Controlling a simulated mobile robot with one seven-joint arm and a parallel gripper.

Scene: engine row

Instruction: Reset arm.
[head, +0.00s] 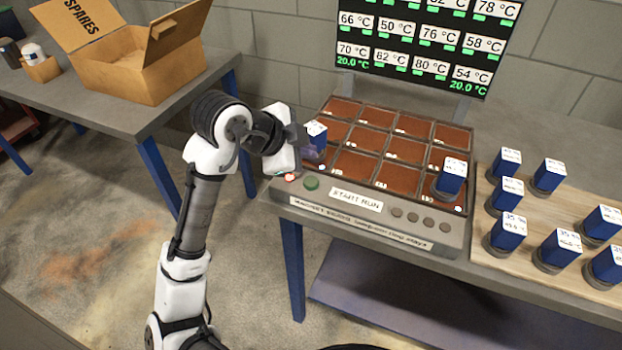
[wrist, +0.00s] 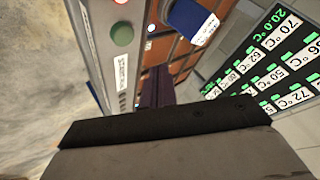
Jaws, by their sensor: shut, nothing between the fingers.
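My gripper (head: 311,153) is at the front left of the heater panel (head: 356,205), with the arm bent over from the left. In the wrist view its dark fingers (wrist: 157,87) are together with nothing between them. A blue block with a white label (head: 316,132) stands at the panel's left side, right by the gripper; it also shows in the wrist view (wrist: 190,20). From the head view I cannot tell whether the fingers touch it. Another blue block (head: 452,178) stands in the front right cell.
The green button (head: 311,183) is just below my gripper. A wooden board (head: 485,240) with several blue blocks is to the right. A temperature screen (head: 415,55) stands behind the panel. An open spares box (head: 150,75) is on the left table. Open floor lies left of my arm.

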